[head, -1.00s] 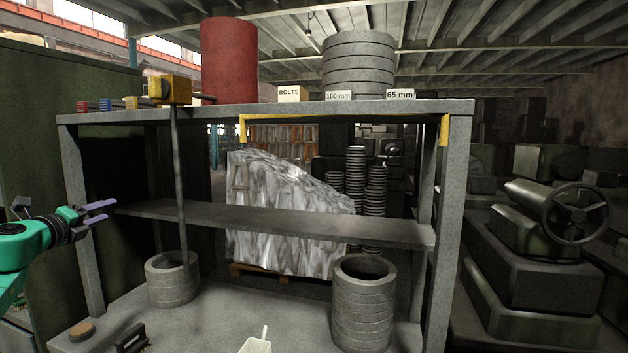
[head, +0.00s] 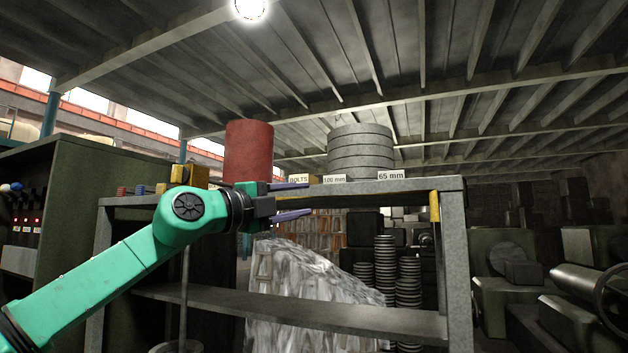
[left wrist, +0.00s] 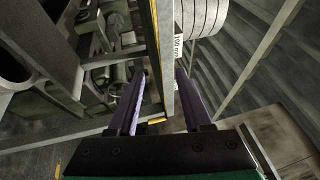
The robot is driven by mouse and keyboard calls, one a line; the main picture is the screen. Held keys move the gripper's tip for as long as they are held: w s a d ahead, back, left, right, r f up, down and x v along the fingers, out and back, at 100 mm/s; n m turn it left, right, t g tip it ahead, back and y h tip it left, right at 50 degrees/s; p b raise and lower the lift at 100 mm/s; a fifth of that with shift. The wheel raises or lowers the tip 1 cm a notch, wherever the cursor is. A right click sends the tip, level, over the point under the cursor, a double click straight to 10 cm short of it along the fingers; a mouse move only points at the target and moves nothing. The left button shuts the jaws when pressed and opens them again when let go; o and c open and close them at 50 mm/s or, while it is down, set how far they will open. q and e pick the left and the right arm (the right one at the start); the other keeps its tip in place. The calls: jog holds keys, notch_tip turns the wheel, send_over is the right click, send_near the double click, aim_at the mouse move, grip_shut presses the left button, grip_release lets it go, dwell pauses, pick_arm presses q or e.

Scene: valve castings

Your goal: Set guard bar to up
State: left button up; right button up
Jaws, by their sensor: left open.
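The guard bar shows in the head view as a yellow piece (head: 434,206) at the right end of the top shelf's front edge. Most of its length is hidden or too thin to make out behind my left gripper. In the left wrist view a thin yellow strip (left wrist: 153,35) runs along the shelf edge, with a yellow end piece (left wrist: 156,121) lower down. My left gripper (head: 307,200) is open and empty, pointing right at the height of the top shelf's front edge. In the left wrist view the shelf edge lies between its fingers (left wrist: 160,78); contact cannot be told.
The top shelf (head: 450,185) carries a red cylinder (head: 248,150), stacked grey rings (head: 360,150), and labels for bolts, 100 mm (head: 335,179) and 65 mm (head: 391,175). A lower shelf (head: 330,315) runs below. A dark green cabinet (head: 70,190) stands left.

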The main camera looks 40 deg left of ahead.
aim_at(318, 196)
pick_arm(q)
jog(key=w, duration=0.1)
jog(key=w+p, duration=0.1)
jog(key=w+r, duration=0.1)
jog(key=shift+w+d+p, duration=0.25)
jog(key=shift+w+p, duration=0.05)
jog(key=shift+w+a+f, duration=0.2)
jog(key=shift+w, duration=0.15)
jog(key=shift+s, duration=0.15)
jog(key=shift+c, duration=0.2)
pick_arm(e)
jog(key=r, duration=0.3)
jog(key=shift+d, duration=0.4)
pick_arm(q)
grip_shut()
jog(key=shift+r, duration=0.1)
pick_arm(e)
jog(key=shift+a, duration=0.15)
